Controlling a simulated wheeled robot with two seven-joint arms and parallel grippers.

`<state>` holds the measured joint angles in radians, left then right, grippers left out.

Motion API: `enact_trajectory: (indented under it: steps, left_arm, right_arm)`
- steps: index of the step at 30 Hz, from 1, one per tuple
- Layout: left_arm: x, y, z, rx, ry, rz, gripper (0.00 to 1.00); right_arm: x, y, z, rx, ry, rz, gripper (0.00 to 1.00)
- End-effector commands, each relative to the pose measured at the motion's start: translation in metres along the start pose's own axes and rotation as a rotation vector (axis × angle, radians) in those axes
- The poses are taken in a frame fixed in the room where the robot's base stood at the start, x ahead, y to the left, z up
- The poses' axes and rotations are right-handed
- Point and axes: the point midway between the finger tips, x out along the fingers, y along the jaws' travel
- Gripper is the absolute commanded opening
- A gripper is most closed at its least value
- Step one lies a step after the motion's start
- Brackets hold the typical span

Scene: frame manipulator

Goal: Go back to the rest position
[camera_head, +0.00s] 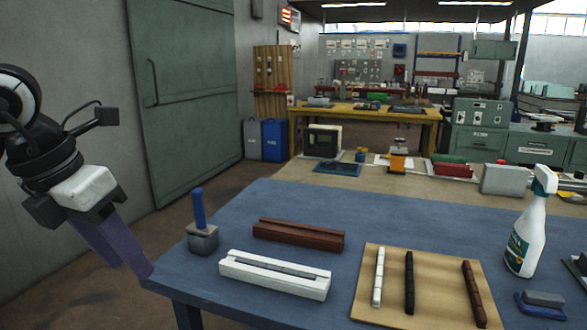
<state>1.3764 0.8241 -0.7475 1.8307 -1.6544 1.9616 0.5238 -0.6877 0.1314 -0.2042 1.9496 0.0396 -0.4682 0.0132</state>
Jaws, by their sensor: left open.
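My left gripper (128,258) is at the left, with a white body and purple fingers pointing down and right. It is open and holds nothing that I can see. Its fingertips are beside the near left corner of the blue table (215,290). A white grooved bar (273,284), a brown grooved bar (298,234) and a grey block with a blue handle (201,237) sit on the table. A wooden board (436,300) bears a white stick (378,277), a black stick (409,283) and a brown stick (473,294). My right gripper is out of view.
A spray bottle (528,232) stands upright at the right of the table. A blue-and-grey tool (541,304) lies near it. A large green door (188,95) is behind my left arm. Bare floor shows between the door and the table.

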Motion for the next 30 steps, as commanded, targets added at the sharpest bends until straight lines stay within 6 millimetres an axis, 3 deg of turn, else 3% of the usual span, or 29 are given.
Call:
enact_trajectory:
  steps: [3,8,13,18,21,23,26,29,30]
  left_arm:
    - [0.022,-0.028,0.001,0.038,0.006,-0.118,0.41]
    - [0.046,-0.072,0.001,0.078,0.002,-0.302,0.41]
    - [0.068,-0.135,-0.003,0.091,-0.007,-0.586,0.41]
    - [0.069,-0.215,-0.006,-0.009,-0.045,-1.034,0.41]
    - [0.056,-0.246,0.003,-0.178,-0.096,-1.331,0.41]
    - [0.048,-0.252,0.012,-0.316,-0.13,-1.49,0.41]
    - [0.048,-0.24,0.031,-0.609,-0.194,-1.705,0.41]
    - [0.069,-0.208,0.046,-0.967,-0.257,-1.846,0.41]
    - [0.085,-0.191,0.048,-1.128,-0.28,-1.877,0.41]
  right_arm:
    - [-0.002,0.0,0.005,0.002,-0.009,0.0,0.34]
    - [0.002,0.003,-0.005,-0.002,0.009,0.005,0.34]
    - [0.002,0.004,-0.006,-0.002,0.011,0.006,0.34]
    - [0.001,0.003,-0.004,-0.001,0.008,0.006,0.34]
    - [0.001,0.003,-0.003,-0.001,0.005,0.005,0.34]
    - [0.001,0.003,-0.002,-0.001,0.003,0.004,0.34]
    - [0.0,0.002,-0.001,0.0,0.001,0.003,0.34]
    - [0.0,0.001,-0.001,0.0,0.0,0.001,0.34]
    - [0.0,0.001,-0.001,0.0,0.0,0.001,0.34]
